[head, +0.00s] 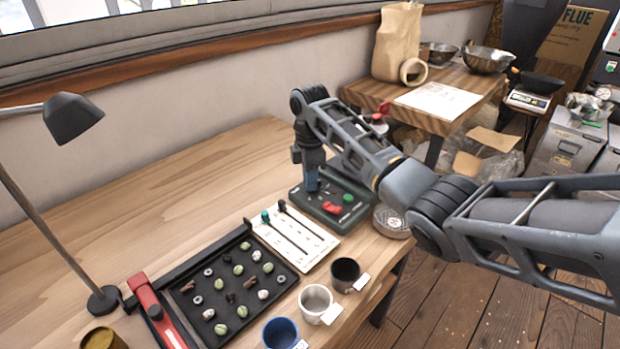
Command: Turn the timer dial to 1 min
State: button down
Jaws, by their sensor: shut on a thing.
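A dark green control panel (325,217) lies flat near the right end of the wooden table. It carries a red part (332,208) and a round green button (348,198). My gripper (312,188) points straight down over the panel's left back part, its tip low at the panel surface. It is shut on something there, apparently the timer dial. The dial itself is hidden by the gripper, so its pointer and minute marks cannot be read.
A white slider board (318,243) and a black tray (285,283) of beans and small pieces lie left of the panel. Several cups, including a dark cup (345,273), stand in front. A round tin (392,222) sits right of the panel. The table's back left is clear.

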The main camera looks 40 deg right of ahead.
jog(key=shift+r, duration=0.1)
jog(key=m+p, duration=0.2)
jog(key=shift+w+r+m+p, duration=0.1)
jog(key=shift+w+m+p, duration=0.05)
jog(key=shift+m+p, duration=0.25)
jog(key=m+p, duration=0.1)
jog(key=m, duration=0.1)
jog(key=m+p, duration=0.1)
jog(key=m, duration=0.1)
jog(key=shift+w+d+m+p, duration=0.1)
jog(key=shift+d+m+p, duration=0.1)
jog(key=shift+m+p, duration=0.2)
jog(key=shift+f, duration=0.2)
jog(key=c, duration=1.1)
grip_release()
